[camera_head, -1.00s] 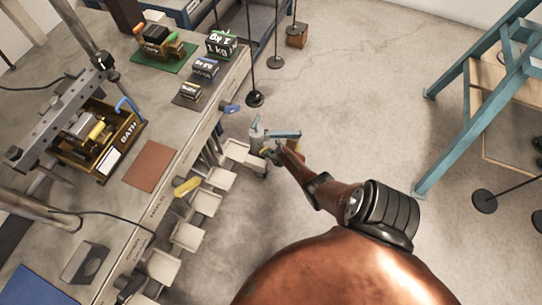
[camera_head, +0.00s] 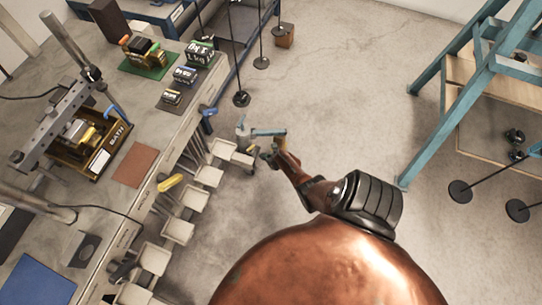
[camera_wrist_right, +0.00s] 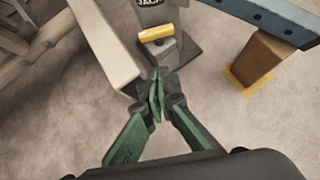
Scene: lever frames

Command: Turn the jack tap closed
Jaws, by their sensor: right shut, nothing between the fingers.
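A grey body marked JACK (camera_wrist_right: 152,14) stands at the top of the right wrist view. A short yellow bar, which looks like the jack tap (camera_wrist_right: 156,33), lies across its front on a dark grey base. My right gripper (camera_wrist_right: 155,80) is shut and empty, its green fingertips just below that base in the picture. I cannot tell whether they touch it. In the head view the jack (camera_head: 242,131) stands on the floor beside the bench, and my right gripper (camera_head: 268,153) is close to its lower right. My left gripper is not in view.
A blue beam (camera_head: 268,132) reaches right from the jack, above a brown block (camera_wrist_right: 257,58). Pale trays (camera_head: 209,175) line the bench (camera_head: 112,205) edge to the left. A blue frame (camera_head: 440,110) stands at right. Open floor (camera_head: 340,90) lies between.

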